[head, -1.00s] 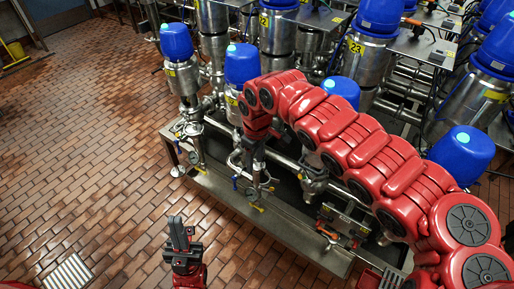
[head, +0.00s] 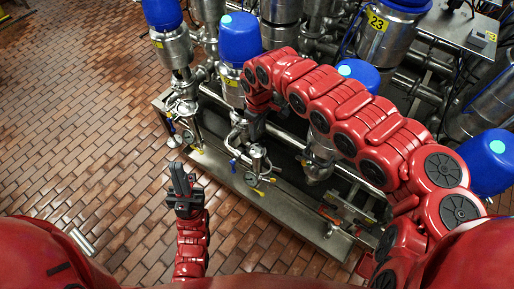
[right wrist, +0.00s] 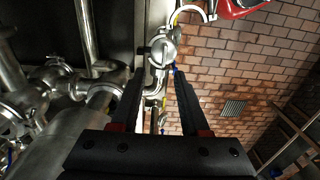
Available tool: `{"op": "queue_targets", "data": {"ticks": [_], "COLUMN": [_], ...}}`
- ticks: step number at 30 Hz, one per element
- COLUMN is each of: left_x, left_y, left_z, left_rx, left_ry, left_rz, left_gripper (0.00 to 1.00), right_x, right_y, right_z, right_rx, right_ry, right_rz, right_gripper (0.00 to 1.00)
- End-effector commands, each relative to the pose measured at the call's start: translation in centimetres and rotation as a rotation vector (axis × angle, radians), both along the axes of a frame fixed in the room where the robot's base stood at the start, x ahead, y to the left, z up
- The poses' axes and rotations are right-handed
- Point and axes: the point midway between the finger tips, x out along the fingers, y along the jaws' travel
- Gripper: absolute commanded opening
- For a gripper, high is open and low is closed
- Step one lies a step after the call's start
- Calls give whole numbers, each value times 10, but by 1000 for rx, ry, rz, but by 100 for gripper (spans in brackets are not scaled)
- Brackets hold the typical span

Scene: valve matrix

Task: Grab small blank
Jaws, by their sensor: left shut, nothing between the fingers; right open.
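I cannot pick out the small blank with certainty. In the right wrist view, a small round metal fitting (right wrist: 162,48) lies ahead between the fingertips, with a thin pipe and yellow tag below it. My right gripper (right wrist: 160,82) is open, its two black fingers apart with no visible grip on anything. In the head view the right arm reaches left over the pipework, and its gripper is mostly hidden among the fittings. My left gripper (head: 180,172) is shut and empty, pointing up in front of the metal tray.
Blue-topped valves (head: 240,38) stand in rows behind. A metal drip tray (head: 280,205) runs under the pipes, with gauges and yellow-handled fittings (head: 258,152) along it. Thick pipes (right wrist: 60,115) crowd the left of the wrist view.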

Motion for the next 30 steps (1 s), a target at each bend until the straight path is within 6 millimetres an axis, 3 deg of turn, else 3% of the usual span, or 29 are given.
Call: {"op": "queue_targets", "data": {"ticks": [3, 11, 16, 19, 30], "left_x": [0, 0, 0, 0, 0], "left_y": [0, 0, 0, 0, 0], "left_z": [8, 16, 31, 30, 30], "left_rx": [0, 0, 0, 0, 0], "left_ry": [0, 0, 0, 1, 0], "left_rz": [0, 0, 0, 0, 0], "left_gripper": [0, 0, 0, 0, 0], "right_x": [-2, -4, -11, -9, -8], "right_y": [3, 2, 4, 5, 2], "right_z": [-20, -40, -64, -78, -87], "right_rx": [3, 1, 1, 4, 0], "right_ry": [4, 4, 7, 4, 0], "right_rz": [3, 3, 3, 2, 1], "right_gripper": [45, 45, 45, 45, 43]}}
